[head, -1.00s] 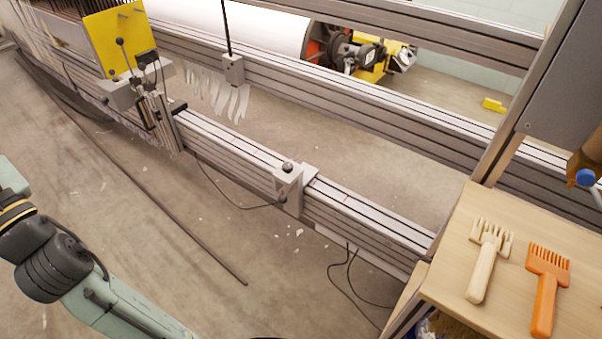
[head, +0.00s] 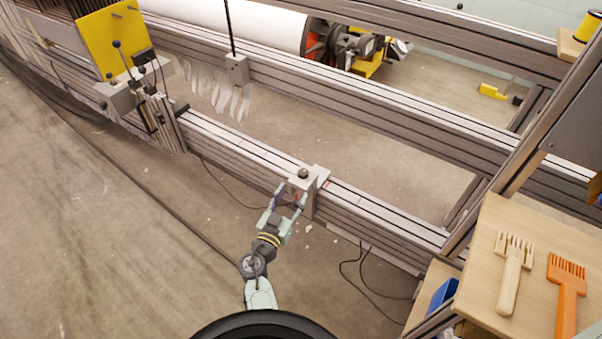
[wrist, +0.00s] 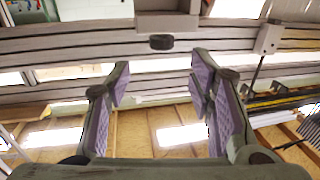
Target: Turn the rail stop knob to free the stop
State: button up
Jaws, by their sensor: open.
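The rail stop is a light grey block (head: 316,184) clamped on the front rail. Its dark round knob (head: 303,173) sits on top. My gripper (head: 291,194) is open and empty, reaching up from the floor side to the front of the stop, its tips close to the block and slightly below the knob. The wrist view looks upside down. There the stop (wrist: 167,20) is at the top centre with the knob (wrist: 161,42) below it. The knob lies beyond the spread purple-padded fingers (wrist: 160,75), lined up with the gap between them. I see no contact with the knob.
The long metal front rail (head: 245,153) runs diagonally across. A carriage with a yellow plate (head: 112,38) stands on it at upper left. A wooden table with a pale comb (head: 513,275) and an orange comb (head: 566,290) is at lower right. Cables hang below the rail; the floor in front is mostly clear.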

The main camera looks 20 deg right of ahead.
aim_at(301, 176)
jog(key=p+x, duration=0.2)
jog(key=x, duration=0.6)
jog(key=shift+w+d, duration=0.2)
jog(key=shift+w, duration=0.2)
jog(key=shift+c, duration=0.5)
grip_shut()
